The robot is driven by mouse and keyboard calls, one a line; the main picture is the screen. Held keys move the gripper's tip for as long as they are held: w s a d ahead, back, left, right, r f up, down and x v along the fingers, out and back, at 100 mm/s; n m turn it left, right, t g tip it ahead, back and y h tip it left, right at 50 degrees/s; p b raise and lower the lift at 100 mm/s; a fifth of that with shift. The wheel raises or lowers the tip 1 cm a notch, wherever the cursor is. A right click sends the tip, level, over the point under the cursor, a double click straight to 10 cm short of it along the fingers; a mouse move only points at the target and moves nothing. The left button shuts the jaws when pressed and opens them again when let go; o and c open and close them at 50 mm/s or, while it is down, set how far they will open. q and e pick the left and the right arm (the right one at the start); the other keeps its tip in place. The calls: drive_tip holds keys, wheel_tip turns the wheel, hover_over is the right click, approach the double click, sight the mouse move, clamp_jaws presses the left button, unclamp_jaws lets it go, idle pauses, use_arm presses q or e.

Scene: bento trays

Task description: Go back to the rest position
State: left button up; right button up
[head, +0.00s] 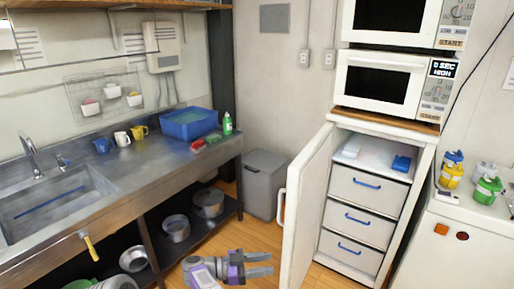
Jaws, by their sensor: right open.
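My right gripper (260,264) shows at the bottom centre of the head view, low over the wooden floor. Its two grey fingers point right and are apart, with nothing between them. A purple and white wrist part of my arm is behind it. The gripper is left of the open white freezer door (305,205) and appears apart from it. My left gripper is not in the view.
A steel sink counter (150,160) with mugs and a blue basin (188,124) runs along the left. Pots stand on its lower shelf. A grey bin (263,185) stands by the wall. The freezer cabinet (366,190) is open under two microwaves. Bottles stand on the right counter.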

drive_tip(key=w+d+f+n+t+y, duration=0.1)
drive_tip(key=w+d+f+n+t, duration=0.5)
drive_tip(key=w+d, duration=0.55)
drive_tip(key=s+d+f+n+t+y, duration=0.1)
drive_tip(key=s+d+f+n+y, duration=0.15)
drive_tip(key=d+f+y, duration=0.4)
drive_tip(key=s+d+f+n+t+y, duration=0.1)
drive_tip(key=s+f+n+t+y, duration=0.15)
drive_tip(key=f, duration=0.65)
drive_tip(key=s+a+f+n+g+y, duration=0.1)
drive_tip(key=s+a+f+g+y, duration=0.2)
drive_tip(key=s, duration=0.4)
drive_tip(key=s+a+f+n+g+y, duration=0.1)
drive_tip(key=s+f+g+y, duration=0.1)
drive_tip(key=s+f+y, duration=0.3)
drive_tip(key=s+a+g+y, duration=0.2)
drive_tip(key=s+a+g, duration=0.1)
drive_tip(key=s, duration=0.7)
drive_tip(key=s+a+n+g+y, duration=0.1)
drive_tip(key=s+a+g+y, duration=0.1)
drive_tip(key=s, duration=0.9)
drive_tip(key=shift+s+a+r+g+p, duration=0.3)
drive_tip(key=shift+a+r+g, duration=0.25)
drive_tip(key=shift+a, duration=0.45)
drive_tip(key=shift+f, duration=0.1)
